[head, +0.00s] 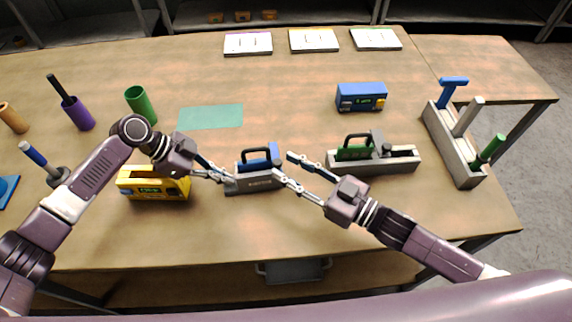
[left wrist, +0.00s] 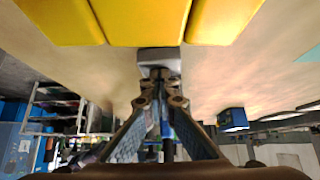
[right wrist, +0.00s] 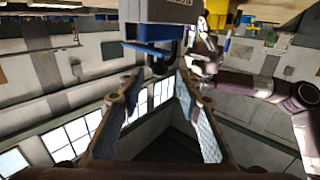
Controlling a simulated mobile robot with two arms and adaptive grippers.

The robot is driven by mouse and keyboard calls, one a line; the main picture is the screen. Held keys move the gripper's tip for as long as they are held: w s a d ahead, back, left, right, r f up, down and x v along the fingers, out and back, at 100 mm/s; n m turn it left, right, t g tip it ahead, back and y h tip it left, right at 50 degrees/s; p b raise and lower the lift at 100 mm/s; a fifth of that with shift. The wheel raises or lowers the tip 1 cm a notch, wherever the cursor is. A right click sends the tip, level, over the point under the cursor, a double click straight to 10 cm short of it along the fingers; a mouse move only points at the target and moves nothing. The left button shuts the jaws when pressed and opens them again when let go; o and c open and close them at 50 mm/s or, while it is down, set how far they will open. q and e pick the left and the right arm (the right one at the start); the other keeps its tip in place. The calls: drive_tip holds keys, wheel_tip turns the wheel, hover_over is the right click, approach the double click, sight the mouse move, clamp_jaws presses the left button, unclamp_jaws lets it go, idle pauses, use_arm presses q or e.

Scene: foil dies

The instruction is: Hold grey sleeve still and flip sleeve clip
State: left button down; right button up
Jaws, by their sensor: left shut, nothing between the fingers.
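The grey sleeve (head: 254,185) lies on the table's middle, with a blue block (head: 266,153) and a black arched handle (head: 246,152) above it. My left gripper (head: 232,178) is shut and empty at the sleeve's left end; its tips are close against the grey end (left wrist: 158,55), and I cannot tell whether they touch. My right gripper (head: 284,165) is open at the sleeve's right end. In the right wrist view the sleeve (right wrist: 150,12), blue block (right wrist: 150,34) and a black part (right wrist: 161,69) lie beyond its fingertips. The clip is hard to make out there.
A yellow block (head: 152,190) stands close left of the sleeve, near my left gripper. A second grey sleeve (head: 400,162) with a green block is at the right. The front table strip is clear.

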drive_tip(key=shift+w+a, duration=0.45)
drive_tip(key=shift+a, duration=0.05)
drive_tip(key=shift+c, duration=0.5)
clamp_jaws()
